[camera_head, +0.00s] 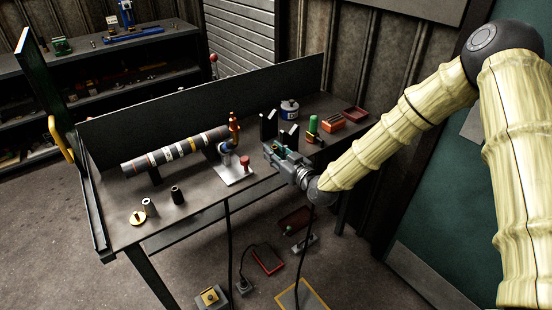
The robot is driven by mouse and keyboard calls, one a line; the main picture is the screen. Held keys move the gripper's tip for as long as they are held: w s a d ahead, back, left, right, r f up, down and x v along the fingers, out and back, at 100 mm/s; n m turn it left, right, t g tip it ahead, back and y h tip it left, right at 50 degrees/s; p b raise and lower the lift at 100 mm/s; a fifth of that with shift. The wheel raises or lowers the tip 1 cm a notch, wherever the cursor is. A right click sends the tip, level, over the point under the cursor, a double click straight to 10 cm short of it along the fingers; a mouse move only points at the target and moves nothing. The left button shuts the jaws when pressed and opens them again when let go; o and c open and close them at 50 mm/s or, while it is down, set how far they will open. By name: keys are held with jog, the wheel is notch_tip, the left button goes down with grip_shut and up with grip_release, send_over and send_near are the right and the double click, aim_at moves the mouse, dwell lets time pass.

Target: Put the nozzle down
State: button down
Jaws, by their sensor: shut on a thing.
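My gripper (271,150) is over the right part of the workbench (205,188), near its front edge, and points left. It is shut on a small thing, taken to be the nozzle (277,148). Only a small yellowish patch shows between the fingers, and the rest is hidden. I cannot tell whether it touches the bench. A metal fixture plate (236,175) with an orange-red upright part (233,127) and a red knob (245,163) stands just left of my gripper.
A banded shaft (175,149) lies on supports at the back left. A black cylinder (177,194), a grey cylinder (149,207) and a brass piece (138,217) stand at the front left. A green bottle (312,125), blue tin (289,108) and red trays (355,114) are behind my gripper.

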jog(key=shift+w+d, duration=0.45)
jog(key=shift+w, duration=0.05)
notch_tip(320, 180, down, 3)
jog(key=shift+s+a+r+p, duration=0.1)
jog(key=shift+p, duration=0.5)
jog(key=shift+f, duration=0.4)
jog(key=shift+f, duration=0.2)
jog(key=c, duration=1.2)
grip_release()
jog(key=shift+s+r, duration=0.1)
jog(key=shift+r, duration=0.15)
jog(key=b+v, duration=0.2)
jog(key=v, duration=1)
